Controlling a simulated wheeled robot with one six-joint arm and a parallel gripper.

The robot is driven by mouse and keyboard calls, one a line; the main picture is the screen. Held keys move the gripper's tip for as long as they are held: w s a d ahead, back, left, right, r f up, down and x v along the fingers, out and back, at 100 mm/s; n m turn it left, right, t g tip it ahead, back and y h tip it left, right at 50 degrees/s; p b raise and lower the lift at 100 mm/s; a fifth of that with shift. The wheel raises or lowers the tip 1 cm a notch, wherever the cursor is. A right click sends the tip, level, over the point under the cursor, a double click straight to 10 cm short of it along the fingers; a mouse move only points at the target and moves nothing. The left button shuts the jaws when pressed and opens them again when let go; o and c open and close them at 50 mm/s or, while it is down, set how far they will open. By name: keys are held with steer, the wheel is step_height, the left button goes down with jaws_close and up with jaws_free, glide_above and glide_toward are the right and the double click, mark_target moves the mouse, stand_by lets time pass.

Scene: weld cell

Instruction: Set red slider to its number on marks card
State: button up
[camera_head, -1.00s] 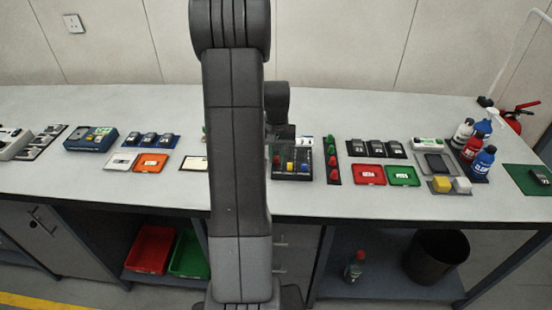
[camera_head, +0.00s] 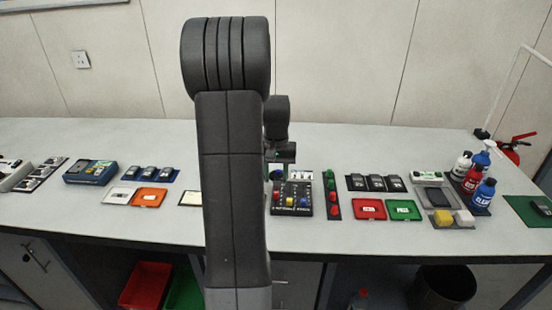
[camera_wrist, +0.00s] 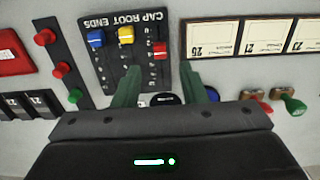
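The slider box (camera_wrist: 132,50), black with scale marks and upside-down lettering, lies in front of my gripper in the wrist view. Its red slider (camera_wrist: 159,50) is nearest my fingers, beside the yellow slider (camera_wrist: 126,35) and blue slider (camera_wrist: 95,39). My gripper (camera_wrist: 162,82) is open, its green fingers apart at the box's near edge, with nothing held between them. In the head view the box (camera_head: 291,211) stands right of my arm, with the red slider (camera_head: 276,197) at left.
A strip with red and green knobs (camera_head: 332,194) stands close to the box's right. Red (camera_head: 369,209) and green (camera_head: 403,210) trays lie farther right. A framed row of numbered cards (camera_wrist: 255,38) and stamp-like handles (camera_wrist: 290,102) are right in the wrist view.

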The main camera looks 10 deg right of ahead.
mark_target(276, 194)
step_height(276, 194, up, 8)
steer(key=shift+f, duration=0.2)
step_height(276, 194, down, 14)
steer(key=shift+r, duration=0.15)
steer(key=shift+s+a+f, duration=0.1)
steer(key=shift+s+f, duration=0.1)
steer(key=shift+s, duration=0.15)
steer(key=shift+s+a, duration=0.25)
steer(key=shift+s, duration=0.6)
steer(key=shift+r, duration=0.1)
steer(key=shift+w, duration=0.1)
